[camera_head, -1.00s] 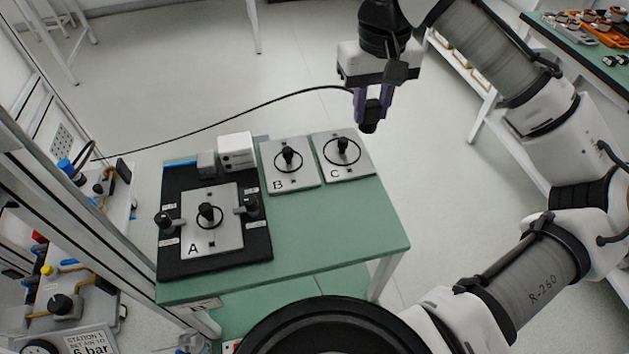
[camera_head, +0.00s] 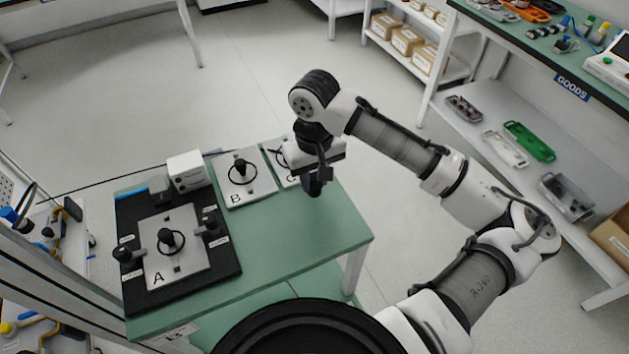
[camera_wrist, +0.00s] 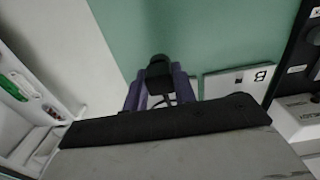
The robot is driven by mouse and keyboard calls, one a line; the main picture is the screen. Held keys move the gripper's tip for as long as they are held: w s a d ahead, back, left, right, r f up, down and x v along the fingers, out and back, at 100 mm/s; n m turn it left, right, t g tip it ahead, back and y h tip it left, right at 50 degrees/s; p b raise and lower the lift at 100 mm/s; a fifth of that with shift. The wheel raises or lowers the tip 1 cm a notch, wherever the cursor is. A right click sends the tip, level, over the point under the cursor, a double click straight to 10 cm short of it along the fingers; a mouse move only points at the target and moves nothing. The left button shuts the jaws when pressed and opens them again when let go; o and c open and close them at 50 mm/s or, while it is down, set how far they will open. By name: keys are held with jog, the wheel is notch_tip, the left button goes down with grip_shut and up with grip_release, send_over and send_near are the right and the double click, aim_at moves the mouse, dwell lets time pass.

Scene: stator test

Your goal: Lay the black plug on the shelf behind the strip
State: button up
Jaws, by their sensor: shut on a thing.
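My gripper (camera_head: 313,178) is above the right part of the green table, in front of plate C. In the wrist view its purple fingers (camera_wrist: 159,82) are shut on the black plug (camera_wrist: 159,66), which sticks out past the fingertips over green tabletop. In the head view the plug (camera_head: 314,188) shows as a dark end below the gripper. A thin black cable (camera_head: 95,181) runs behind the table from the left; its far end is hidden. I cannot pick out the strip, or the shelf behind it, with certainty.
Plate A (camera_head: 163,275) stands on a black base (camera_head: 226,262) at the table's left. A white box (camera_head: 187,174), plate B (camera_head: 238,194) and partly hidden plate C (camera_head: 275,157) line the back. The tabletop's front right (camera_head: 290,245) is clear. A GOODS bench (camera_head: 490,45) is at the right.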

jog(key=shift+f, duration=1)
jog(key=shift+f, duration=0.15)
jog(key=o, duration=1)
